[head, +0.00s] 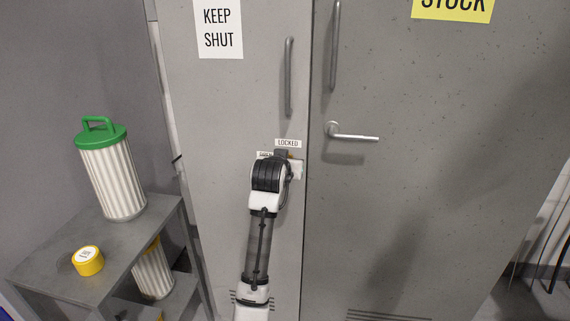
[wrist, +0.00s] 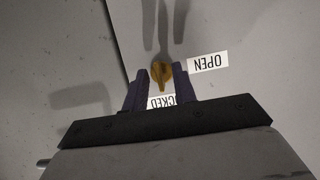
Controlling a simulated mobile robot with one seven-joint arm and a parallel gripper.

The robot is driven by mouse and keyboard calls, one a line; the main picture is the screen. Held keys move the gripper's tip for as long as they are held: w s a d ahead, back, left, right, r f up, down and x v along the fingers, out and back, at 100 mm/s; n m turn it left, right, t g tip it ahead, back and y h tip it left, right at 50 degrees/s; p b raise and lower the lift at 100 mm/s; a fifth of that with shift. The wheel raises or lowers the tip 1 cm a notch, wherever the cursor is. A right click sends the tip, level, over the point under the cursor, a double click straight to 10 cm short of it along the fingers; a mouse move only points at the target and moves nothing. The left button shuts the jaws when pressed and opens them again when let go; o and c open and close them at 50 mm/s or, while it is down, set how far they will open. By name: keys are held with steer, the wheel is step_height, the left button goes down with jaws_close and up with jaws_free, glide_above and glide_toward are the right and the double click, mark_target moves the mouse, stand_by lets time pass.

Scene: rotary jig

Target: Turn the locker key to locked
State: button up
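The locker key (wrist: 161,74) is a small gold piece on the grey locker door, with its narrow end towards the LOCKED label (wrist: 160,102), which is partly hidden by my gripper. The OPEN label (wrist: 208,62) is to the right of the key in the wrist view, upside down. My gripper (wrist: 161,82) is at the door, its dark fingers on either side of the key, apart, with no clear grip on it. In the head view my gripper (head: 283,156) is just under the LOCKED label (head: 288,143) and hides the key.
A long vertical handle (head: 289,77) is above the labels on the same narrow door. The wider door to the right has a lever handle (head: 352,134). At left, a grey shelf (head: 130,232) bears a green-lidded filter (head: 112,172) and a yellow roll (head: 88,261).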

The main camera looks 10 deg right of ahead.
steer(key=b+v, duration=0.2)
steer(key=v, duration=1.2)
steer(key=shift+w, duration=0.1)
